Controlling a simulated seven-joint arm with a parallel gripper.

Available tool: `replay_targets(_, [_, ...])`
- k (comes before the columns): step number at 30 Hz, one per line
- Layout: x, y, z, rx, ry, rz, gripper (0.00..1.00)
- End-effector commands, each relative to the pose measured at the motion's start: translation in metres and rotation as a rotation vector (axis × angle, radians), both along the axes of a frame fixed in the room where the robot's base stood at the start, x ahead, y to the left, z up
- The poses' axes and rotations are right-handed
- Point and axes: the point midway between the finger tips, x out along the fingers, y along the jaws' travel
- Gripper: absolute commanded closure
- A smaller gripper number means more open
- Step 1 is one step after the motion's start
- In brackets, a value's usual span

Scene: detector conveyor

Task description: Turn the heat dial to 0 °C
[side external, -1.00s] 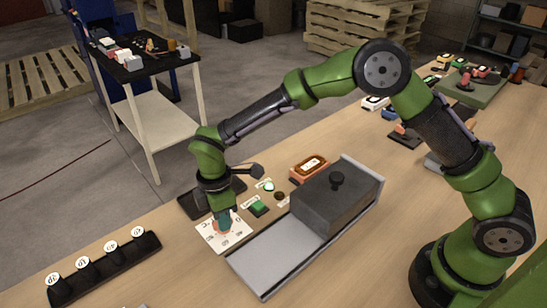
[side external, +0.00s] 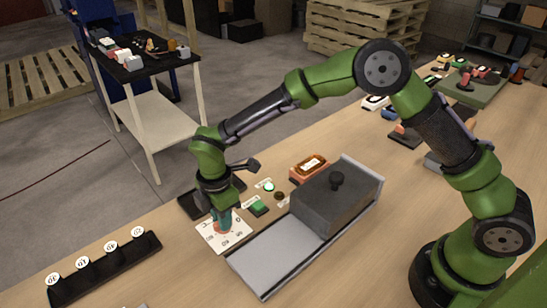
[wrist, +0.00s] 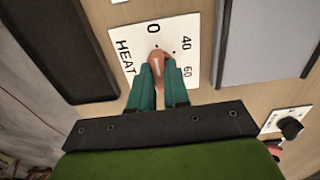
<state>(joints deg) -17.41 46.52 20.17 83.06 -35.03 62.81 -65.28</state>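The heat dial (wrist: 157,58) is an orange-brown knob on a white plate (wrist: 123,18) marked HEAT, with 0, 40 and 60 showing in the wrist view. The far end of the knob lies near the 0 side of the scale; its exact setting is hard to read. My gripper (wrist: 158,68) has its teal fingers on both sides of the knob, seemingly closed on it and hiding its near part. In the side view, my gripper (side external: 222,215) points down onto the white plate (side external: 213,238), and the knob is mostly hidden.
A grey tray (side external: 265,255) with a dark box (side external: 335,195) stands right of the plate. A green button (side external: 258,208) and an orange-framed display (side external: 309,166) are behind. A black rack (side external: 110,270) lies at the left. A black knob (wrist: 290,127) shows in the wrist view.

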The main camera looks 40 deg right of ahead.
Motion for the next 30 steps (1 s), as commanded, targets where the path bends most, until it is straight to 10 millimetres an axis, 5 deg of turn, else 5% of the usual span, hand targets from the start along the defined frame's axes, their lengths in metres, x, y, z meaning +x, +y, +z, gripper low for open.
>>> replay_targets(5, [0.000, 0.000, 0.001, 0.000, -0.002, 0.002, 0.58])
replay_targets(17, [0.001, 0.000, 0.009, 0.000, -0.003, 0.000, 0.58])
replay_targets(30, [0.001, 0.001, 0.107, 0.002, -0.007, 0.000, 0.58])
